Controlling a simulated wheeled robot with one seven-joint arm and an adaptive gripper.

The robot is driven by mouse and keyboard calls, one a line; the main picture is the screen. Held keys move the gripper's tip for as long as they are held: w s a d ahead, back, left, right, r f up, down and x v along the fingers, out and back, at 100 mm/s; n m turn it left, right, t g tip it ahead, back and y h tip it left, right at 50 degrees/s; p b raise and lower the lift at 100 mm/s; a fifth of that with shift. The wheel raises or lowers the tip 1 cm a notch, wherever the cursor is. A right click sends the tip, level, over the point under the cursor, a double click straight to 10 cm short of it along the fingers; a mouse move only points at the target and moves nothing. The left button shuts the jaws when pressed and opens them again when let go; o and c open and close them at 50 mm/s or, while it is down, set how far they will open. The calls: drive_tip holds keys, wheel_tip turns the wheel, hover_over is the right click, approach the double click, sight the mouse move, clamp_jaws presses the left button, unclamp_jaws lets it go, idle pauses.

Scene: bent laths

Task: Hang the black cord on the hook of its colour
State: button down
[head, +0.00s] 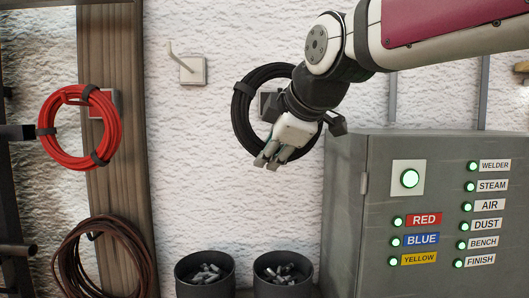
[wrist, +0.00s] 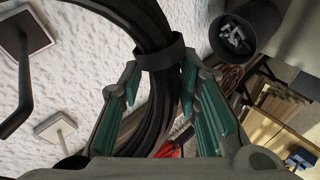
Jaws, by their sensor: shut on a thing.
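The black cord (head: 241,112) is a coil with dark straps, upright in front of the white wall in the head view. In the wrist view the strands of the black cord (wrist: 150,25) run down between the two green-padded fingers, just below a strap. A dark hook (head: 268,105) on a grey plate shows through the coil; in the wrist view a dark hook (wrist: 24,75) stands at the left. I cannot tell whether the coil rests on it. A pale hook (head: 187,66) on the wall, left of the coil, is empty.
A red cord (head: 105,103) hangs on a wooden post at the left, above a brown coil (head: 75,255). Two dark bins (head: 205,284) of metal pieces stand below. A grey labelled cabinet (head: 345,215) stands at the right, close to my arm.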

drive_tip(key=w+f+b, duration=0.2)
drive_tip(key=w+b, duration=0.1)
drive_tip(key=w, duration=0.3)
drive_tip(key=shift+f+b, duration=0.2)
drive_tip(key=shift+b, duration=0.2)
idle(0.6)
drive_tip(key=shift+f, duration=0.2)
idle(0.5)
drive_tip(key=c, duration=1.1)
unclamp_jaws()
drive_tip(key=v, duration=1.2)
drive_tip(key=s+d+f+m+g+h, duration=0.1)
drive_tip(key=s+d+f+m, duration=0.3)
drive_tip(key=f, duration=0.6)
drive_tip(key=s+d+f+m+g+h, duration=0.1)
drive_tip(key=s+d+f+m+g, duration=0.1)
drive_tip(key=s+f+m, duration=0.5)
drive_tip(key=s+d+f+m+g+h, duration=0.1)
drive_tip(key=s+d+f+m+g, duration=0.1)
drive_tip(key=s+d+f+m, duration=0.3)
drive_tip(key=s+f+m, duration=0.1)
drive_tip(key=s+f, duration=0.3)
drive_tip(key=f, duration=0.5)
drive_tip(key=shift+d+m+h, duration=0.3)
drive_tip(key=shift+h, duration=0.1)
